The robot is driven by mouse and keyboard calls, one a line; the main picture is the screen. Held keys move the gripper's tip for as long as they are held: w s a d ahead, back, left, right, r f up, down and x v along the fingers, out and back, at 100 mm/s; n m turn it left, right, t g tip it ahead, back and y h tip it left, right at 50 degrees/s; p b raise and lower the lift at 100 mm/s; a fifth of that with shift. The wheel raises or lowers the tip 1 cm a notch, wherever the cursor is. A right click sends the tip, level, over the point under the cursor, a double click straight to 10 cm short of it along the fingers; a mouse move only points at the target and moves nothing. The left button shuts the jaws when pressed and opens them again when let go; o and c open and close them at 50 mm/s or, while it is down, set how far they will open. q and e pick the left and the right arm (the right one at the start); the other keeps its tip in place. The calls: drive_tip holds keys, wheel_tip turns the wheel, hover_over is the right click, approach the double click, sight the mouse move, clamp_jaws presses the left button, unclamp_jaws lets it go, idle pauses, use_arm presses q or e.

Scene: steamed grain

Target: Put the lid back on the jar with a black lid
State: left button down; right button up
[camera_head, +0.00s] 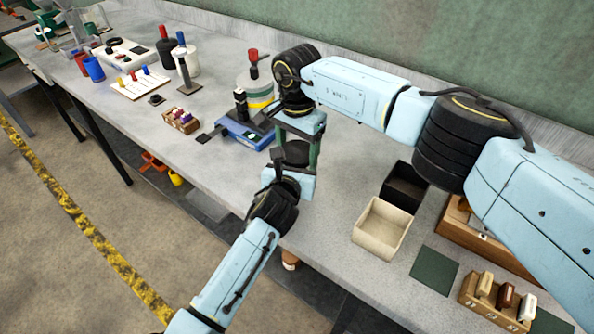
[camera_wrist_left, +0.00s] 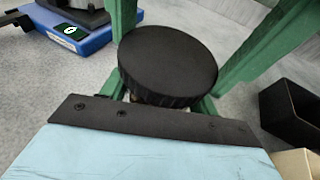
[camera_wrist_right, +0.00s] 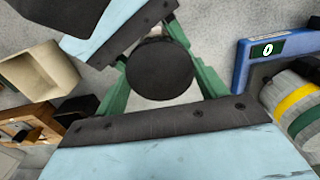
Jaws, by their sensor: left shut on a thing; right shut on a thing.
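The round black lid (camera_head: 293,153) is between my two grippers in the head view. It shows as a dark disc in the left wrist view (camera_wrist_left: 168,62) and the right wrist view (camera_wrist_right: 160,68). My right gripper (camera_head: 297,141) comes from above, its green fingers shut on the lid's sides. My left gripper (camera_head: 291,168) comes from the front, below the lid, shut on the jar. The jar is nearly all hidden; a pale bit shows beside the lid in the right wrist view (camera_wrist_right: 156,92). I cannot tell whether lid and jar touch.
A blue scale (camera_head: 243,132) stands just left of the grippers, with a yellow-banded container (camera_head: 258,104) behind it. A black bin (camera_head: 404,187) and a cream bin (camera_head: 381,228) stand to the right. A slide rack (camera_head: 181,120) is farther left. Bare table lies between.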

drive_tip(key=m, duration=0.3)
drive_tip(key=o, duration=1.1)
drive_tip(key=shift+r, duration=2.25)
drive_tip(key=shift+c, duration=0.2)
